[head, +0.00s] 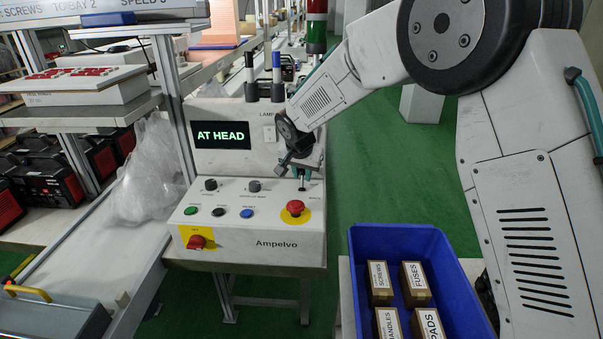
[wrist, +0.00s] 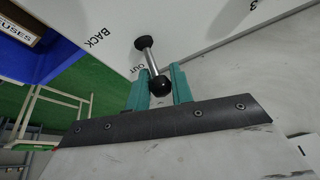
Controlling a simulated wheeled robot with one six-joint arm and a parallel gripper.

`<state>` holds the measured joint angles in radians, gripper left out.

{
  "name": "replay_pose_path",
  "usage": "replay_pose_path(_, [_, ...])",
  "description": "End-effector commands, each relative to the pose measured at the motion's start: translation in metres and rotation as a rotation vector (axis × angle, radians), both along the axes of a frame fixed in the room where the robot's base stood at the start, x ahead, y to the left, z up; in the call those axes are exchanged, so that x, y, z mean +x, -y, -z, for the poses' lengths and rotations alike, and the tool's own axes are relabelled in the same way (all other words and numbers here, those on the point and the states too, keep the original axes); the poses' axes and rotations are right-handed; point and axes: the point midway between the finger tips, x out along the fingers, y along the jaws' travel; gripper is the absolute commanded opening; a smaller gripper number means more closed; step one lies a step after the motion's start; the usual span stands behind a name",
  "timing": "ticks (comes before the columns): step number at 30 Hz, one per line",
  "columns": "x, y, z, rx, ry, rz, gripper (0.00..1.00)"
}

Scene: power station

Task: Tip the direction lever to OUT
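The direction lever (wrist: 150,62) shows in the wrist view as a bright metal rod with a dark round base and a black ball knob. Its panel carries the words OUT, close beside the rod, and BACK, farther left. My gripper (wrist: 160,87) has its two teal fingers on either side of the black knob, with almost no gap, and looks shut on it. In the head view my gripper (head: 302,168) is at the right side of the white Ampelvo console (head: 255,247); the lever is mostly hidden there. The console display (head: 223,136) reads AT HEAD.
A red emergency button (head: 295,208) on yellow stands just in front of my gripper. Several knobs and buttons and a red switch (head: 197,242) are to its left. A blue crate (head: 440,256) with labelled boxes stands at front right. Green floor (head: 375,175) is open behind.

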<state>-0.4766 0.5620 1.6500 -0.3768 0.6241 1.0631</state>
Motion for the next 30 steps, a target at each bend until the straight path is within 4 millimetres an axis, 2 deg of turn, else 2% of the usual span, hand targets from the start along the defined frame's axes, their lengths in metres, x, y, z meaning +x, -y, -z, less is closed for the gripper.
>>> replay_pose_path(1, [0.000,0.000,0.000,0.000,0.000,0.000,0.08])
replay_pose_path(2, [0.000,0.000,0.000,0.000,0.000,0.000,0.00])
replay_pose_path(16, [-0.004,-0.001,-0.002,-0.003,0.058,-0.003,0.00])
replay_pose_path(30, [-0.017,-0.002,-0.006,-0.011,0.305,-0.007,0.00])
